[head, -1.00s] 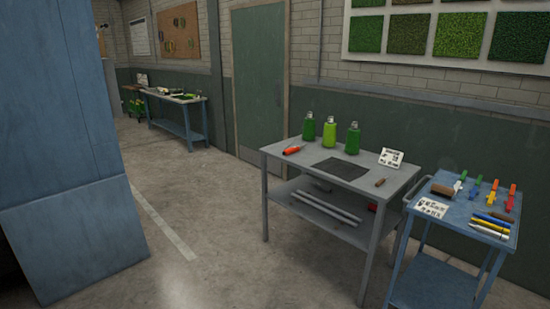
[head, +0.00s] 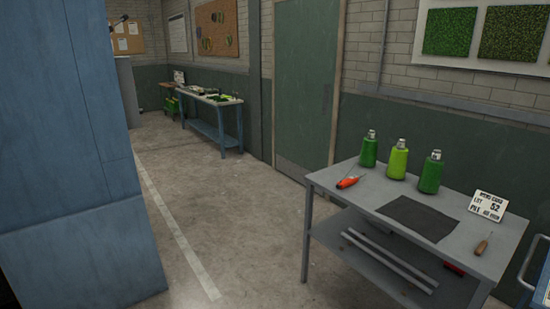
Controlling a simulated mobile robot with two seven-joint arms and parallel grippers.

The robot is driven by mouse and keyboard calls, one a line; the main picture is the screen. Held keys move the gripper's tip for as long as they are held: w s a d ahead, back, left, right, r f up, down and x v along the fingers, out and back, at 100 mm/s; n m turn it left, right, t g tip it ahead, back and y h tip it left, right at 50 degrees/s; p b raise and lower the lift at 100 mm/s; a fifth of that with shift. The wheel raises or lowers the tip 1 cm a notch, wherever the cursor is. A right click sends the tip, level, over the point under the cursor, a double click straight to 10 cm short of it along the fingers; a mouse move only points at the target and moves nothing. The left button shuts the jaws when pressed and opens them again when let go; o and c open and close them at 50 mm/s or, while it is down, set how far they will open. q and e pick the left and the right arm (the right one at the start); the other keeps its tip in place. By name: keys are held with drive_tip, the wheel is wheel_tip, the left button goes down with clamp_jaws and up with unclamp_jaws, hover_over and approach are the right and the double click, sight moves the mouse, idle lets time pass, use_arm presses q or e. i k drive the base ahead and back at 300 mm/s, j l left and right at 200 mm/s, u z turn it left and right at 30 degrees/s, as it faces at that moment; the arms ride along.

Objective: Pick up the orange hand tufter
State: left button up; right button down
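The orange hand tufter (head: 348,183) lies on the left part of the grey table (head: 458,245) in the head view, with a thin dark tip pointing up and to the right. It is in front of the leftmost green bottle (head: 369,152). Neither of my grippers shows in the head view, so I cannot see how they stand.
The table also holds a light green bottle (head: 398,163), another dark green bottle (head: 431,175), a dark mat (head: 418,217), a label card (head: 487,206) and a wooden-handled tool (head: 482,246). A blue panel (head: 65,170) blocks the left. Bare floor (head: 240,225) lies between.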

sight(347, 182)
drive_tip(key=i+z, duration=0.2)
drive_tip(key=i, duration=0.3)
drive_tip(key=i+j+z, duration=0.2)
drive_tip(key=i, duration=0.25)
drive_tip(key=i+j+z, duration=0.2)
drive_tip(key=i, duration=0.3)
drive_tip(key=i+j+z, duration=0.15)
drive_tip(key=z, duration=0.2)
drive_tip(key=i+j+z, duration=0.55)
drive_tip(key=z, duration=0.2)
